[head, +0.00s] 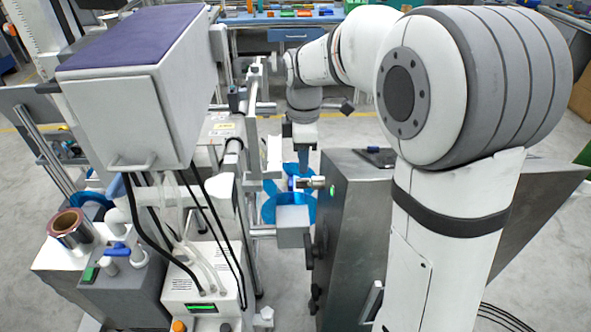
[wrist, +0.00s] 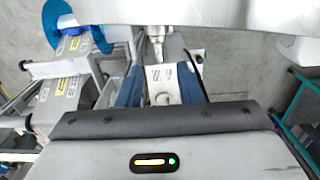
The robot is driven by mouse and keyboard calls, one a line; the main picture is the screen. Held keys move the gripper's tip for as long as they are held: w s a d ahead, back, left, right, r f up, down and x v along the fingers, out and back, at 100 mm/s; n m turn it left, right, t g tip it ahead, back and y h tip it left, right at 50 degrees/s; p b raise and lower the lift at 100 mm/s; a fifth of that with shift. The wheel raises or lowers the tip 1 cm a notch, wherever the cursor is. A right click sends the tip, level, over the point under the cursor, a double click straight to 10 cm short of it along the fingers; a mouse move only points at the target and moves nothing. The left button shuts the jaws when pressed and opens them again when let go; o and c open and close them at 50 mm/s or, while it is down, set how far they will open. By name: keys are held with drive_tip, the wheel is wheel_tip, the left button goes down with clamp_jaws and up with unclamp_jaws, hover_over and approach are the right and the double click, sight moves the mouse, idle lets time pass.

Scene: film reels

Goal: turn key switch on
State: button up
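My gripper (wrist: 160,72) has two dark blue fingers set apart, with a gap between them. In the head view my gripper (head: 302,168) points down beside the left edge of a metal cabinet (head: 358,215). In the wrist view a pale plate with small dark print (wrist: 164,76) shows in the gap. A short metal cylinder, perhaps the key switch (wrist: 156,36), stands just past the fingertips, against a silver surface. I cannot tell whether the fingers touch anything. In the head view the switch cannot be made out clearly; a small pale box (head: 309,183) sits below the fingers.
A grey box with a purple top (head: 130,85) and hanging black cables stand further left. A green light (head: 332,190) shows on the cabinet. A workbench (head: 280,20) lies behind.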

sight(302, 179)
wheel_tip(302, 179, down, 8)
drive_tip(key=shift+w+r, duration=0.15)
drive_tip(key=shift+c, duration=0.2)
clamp_jaws()
idle(0.4)
